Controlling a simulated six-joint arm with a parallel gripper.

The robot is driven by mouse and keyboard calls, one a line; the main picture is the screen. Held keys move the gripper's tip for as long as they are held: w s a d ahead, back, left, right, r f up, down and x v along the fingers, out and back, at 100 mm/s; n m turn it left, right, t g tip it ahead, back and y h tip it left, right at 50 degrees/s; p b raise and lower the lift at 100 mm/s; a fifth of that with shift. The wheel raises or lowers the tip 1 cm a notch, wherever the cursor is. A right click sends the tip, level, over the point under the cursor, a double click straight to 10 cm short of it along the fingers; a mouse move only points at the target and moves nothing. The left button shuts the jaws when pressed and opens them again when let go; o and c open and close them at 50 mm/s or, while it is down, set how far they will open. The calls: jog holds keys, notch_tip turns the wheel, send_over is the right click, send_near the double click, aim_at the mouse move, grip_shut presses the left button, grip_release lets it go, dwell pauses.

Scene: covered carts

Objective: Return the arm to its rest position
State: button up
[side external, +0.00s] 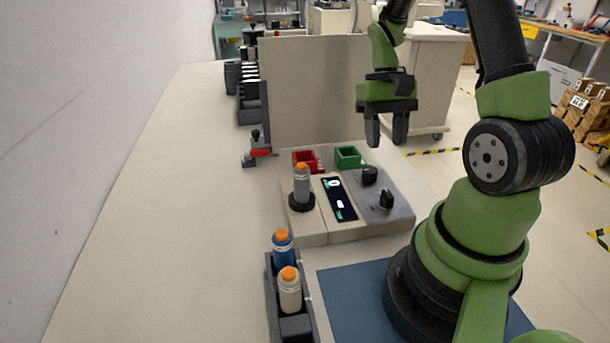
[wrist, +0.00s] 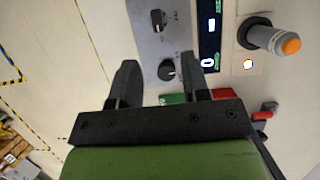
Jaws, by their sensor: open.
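My gripper (side external: 386,130) hangs in the air above and behind the right part of the control panel, fingers pointing down. Its two dark fingers are apart with nothing between them. In the wrist view my gripper (wrist: 163,88) also shows open and empty. My green and black arm rises from its base at the right of the side view. The gripper is clear of the bench and of the panel (side external: 405,212).
A grey bottle with orange cap (side external: 302,184) stands on a round black base beside the display (side external: 340,200). Red (side external: 303,157) and green (side external: 350,155) bins sit behind. A rack (side external: 273,300) holds blue (side external: 283,250) and white (side external: 289,290) bottles. An upright board (side external: 310,90) stands behind.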

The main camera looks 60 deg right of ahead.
jog(key=w+a+r+n+t+h, duration=0.2)
jog(key=a+r+t, duration=0.2)
jog(key=a+r, duration=0.4)
jog(key=s+a+r+n+t+y, duration=0.1)
jog(key=s+a+r+n+t, duration=0.2)
jog(key=s+a+r+t, duration=0.2)
jog(key=a+r+t, duration=0.1)
jog(key=a+r, duration=0.2)
jog(key=a, duration=0.1)
jog(key=shift+s+a+r, duration=0.15)
jog(key=shift+s+a, duration=0.05)
jog(key=shift+a, duration=0.2)
dwell(0.6)
